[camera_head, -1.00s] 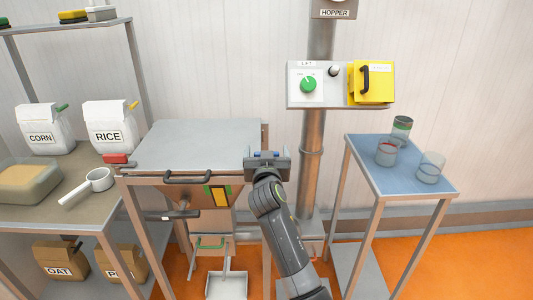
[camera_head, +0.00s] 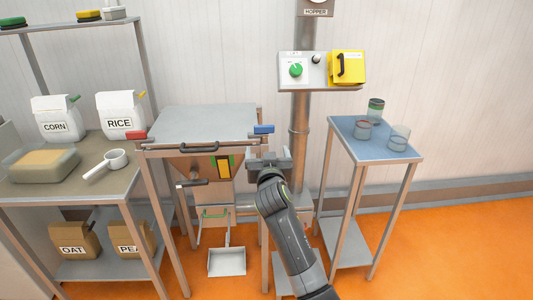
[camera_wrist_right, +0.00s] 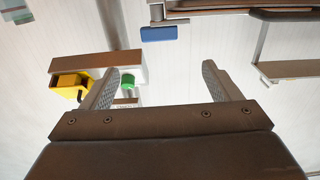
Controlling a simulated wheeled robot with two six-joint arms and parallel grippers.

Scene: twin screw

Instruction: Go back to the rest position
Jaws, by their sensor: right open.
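My right gripper (camera_head: 268,160) is at the right front of the grey-lidded hopper bin (camera_head: 205,124), just below a blue latch (camera_head: 264,129) at its corner. In the right wrist view the two fingers (camera_wrist_right: 162,85) are spread with nothing between them. The blue latch (camera_wrist_right: 158,33) shows beyond the fingers there, apart from them. The lid lies flat and shut. A red latch (camera_head: 136,135) sits at its left front corner. My left gripper is not in view.
The left shelf (camera_head: 70,190) holds a corn bag (camera_head: 57,118), a rice bag (camera_head: 120,117), a tub (camera_head: 42,165) and a scoop (camera_head: 107,165). A blue-topped stand (camera_head: 375,152) with several cups is at the right. A control panel (camera_head: 300,70) hangs above. Orange floor is open at lower right.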

